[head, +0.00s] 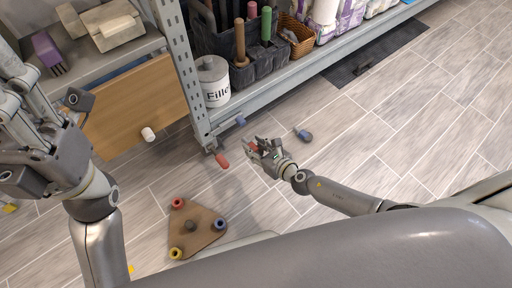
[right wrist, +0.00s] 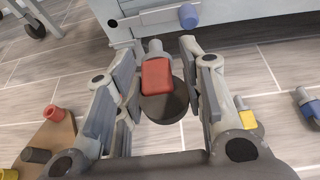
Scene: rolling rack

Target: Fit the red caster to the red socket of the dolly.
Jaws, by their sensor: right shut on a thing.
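The red caster (right wrist: 157,78) shows in the right wrist view, with a grey stem above and a dark wheel below. My right gripper (head: 254,148) is shut on it, above the floor; in the head view only a bit of red shows between the fingers. The dolly (head: 205,239) is a brown triangular board on the floor, left of and nearer than this gripper. Its red socket (head: 178,202) is at its far-left corner, empty on top, with blue (head: 220,224) and yellow (head: 176,253) sockets at the others. My left gripper (head: 42,100) is open and empty at the left.
A blue caster (head: 303,135) lies right of my right gripper; a yellow one (right wrist: 246,117) shows in the right wrist view. A red cylinder (head: 221,160) is by the foot of the metal rack (head: 206,120). A wooden drawer front (head: 140,110) juts out at left.

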